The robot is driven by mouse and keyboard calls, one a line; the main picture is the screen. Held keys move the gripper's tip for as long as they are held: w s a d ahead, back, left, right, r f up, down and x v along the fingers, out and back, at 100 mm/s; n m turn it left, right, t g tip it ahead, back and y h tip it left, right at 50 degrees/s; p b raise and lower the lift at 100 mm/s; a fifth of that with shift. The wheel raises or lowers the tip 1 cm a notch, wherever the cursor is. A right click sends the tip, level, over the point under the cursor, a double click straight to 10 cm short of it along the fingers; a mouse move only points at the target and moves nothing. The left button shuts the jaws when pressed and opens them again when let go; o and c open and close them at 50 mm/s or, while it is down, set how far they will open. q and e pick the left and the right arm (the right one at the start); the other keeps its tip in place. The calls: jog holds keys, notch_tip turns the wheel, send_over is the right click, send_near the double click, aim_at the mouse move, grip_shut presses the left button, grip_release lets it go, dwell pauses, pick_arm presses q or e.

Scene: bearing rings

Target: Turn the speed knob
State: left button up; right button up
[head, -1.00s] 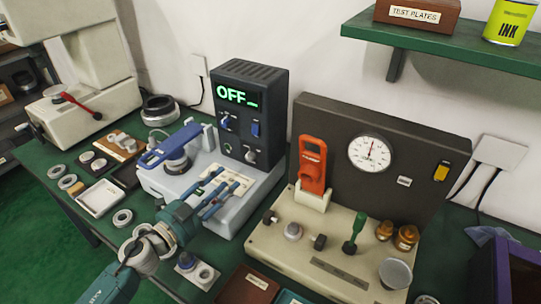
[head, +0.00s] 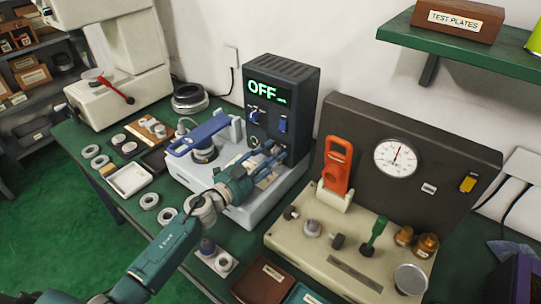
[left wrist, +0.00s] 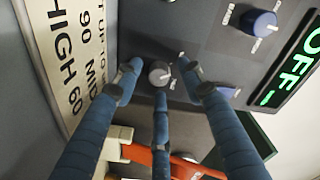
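The dark control box (head: 290,80) shows a green "OFF" on its display in the head view; the display (left wrist: 297,70) also shows at the right of the left wrist view. A small grey round knob (left wrist: 159,73) with a pale pointer mark is on the panel. A larger blue knob (left wrist: 259,22) is near the display. I cannot read which label says speed. My left gripper (head: 272,153) is at the lower front of the box. In the left wrist view its blue fingers (left wrist: 160,80) are spread around the grey knob, with no clear contact. My right gripper is not in view.
A blue-handled part (head: 205,138) sits on the pale machine base to the left. A beige fixture (head: 330,245) with an orange clamp and a dial gauge stands to the right. Loose rings and a white tray (head: 131,179) lie on the green bench at left.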

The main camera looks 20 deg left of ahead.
pick_arm(q)
grip_shut()
jog(key=shift+m, duration=0.5)
dwell(0.5)
jog(key=shift+m, duration=0.9)
jog(key=m, duration=0.4)
jog(key=shift+d+m, duration=0.1)
jog(key=shift+m, duration=0.2)
jog(key=m, duration=0.4)
jog(key=shift+s+f+m, duration=0.1)
jog(key=shift+f+m, duration=0.05)
jog(key=shift+m, duration=0.95)
jog(key=shift+d+y, duration=0.1)
jog(key=shift+y, duration=0.3)
jog(key=shift+f, duration=0.1)
